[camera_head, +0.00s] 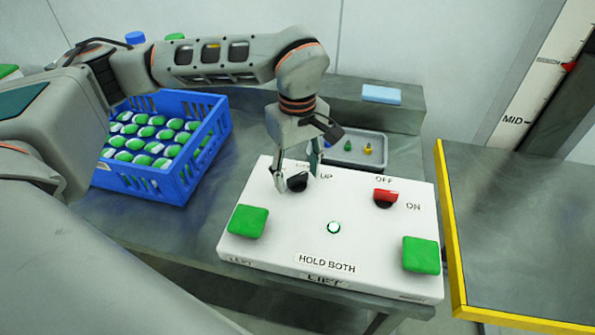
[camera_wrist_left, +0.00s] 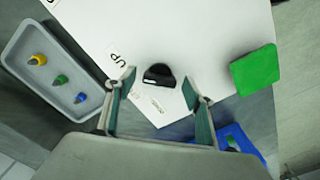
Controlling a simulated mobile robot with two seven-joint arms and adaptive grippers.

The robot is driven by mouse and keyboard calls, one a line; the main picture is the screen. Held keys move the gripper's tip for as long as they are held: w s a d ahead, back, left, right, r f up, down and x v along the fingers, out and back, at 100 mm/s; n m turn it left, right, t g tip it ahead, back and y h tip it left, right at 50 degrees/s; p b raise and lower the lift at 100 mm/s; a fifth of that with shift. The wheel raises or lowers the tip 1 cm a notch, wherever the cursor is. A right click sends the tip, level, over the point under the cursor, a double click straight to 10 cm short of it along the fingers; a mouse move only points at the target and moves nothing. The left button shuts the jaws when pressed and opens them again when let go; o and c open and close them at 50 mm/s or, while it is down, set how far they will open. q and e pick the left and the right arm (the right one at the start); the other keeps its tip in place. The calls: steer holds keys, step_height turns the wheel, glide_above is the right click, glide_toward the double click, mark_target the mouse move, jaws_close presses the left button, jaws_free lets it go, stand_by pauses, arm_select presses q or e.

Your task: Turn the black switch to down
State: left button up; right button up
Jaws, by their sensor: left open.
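The black switch (camera_head: 298,181) is a round knob on the upper left of the white control box (camera_head: 300,240), with the label UP to its right. My left gripper (camera_head: 296,182) is above the box at the knob, its fingers pointing down. In the left wrist view the black switch (camera_wrist_left: 159,75) shows ahead of and between the two open fingertips (camera_wrist_left: 161,88); contact is not evident. The label on the knob's other side is too small to read. My right gripper is in neither view.
The box also has a red switch (camera_head: 386,197) marked OFF and ON, a left green button (camera_head: 248,221), a right green button (camera_head: 421,254) and a white round light (camera_head: 334,227). A blue crate (camera_head: 150,185) stands left, a grey tray (camera_head: 357,160) behind. A yellow-edged table (camera_head: 520,230) is right.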

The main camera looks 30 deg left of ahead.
arm_select(q)
steer(key=c, duration=1.1)
steer(key=shift+n, duration=0.3)
steer(key=n, duration=1.7)
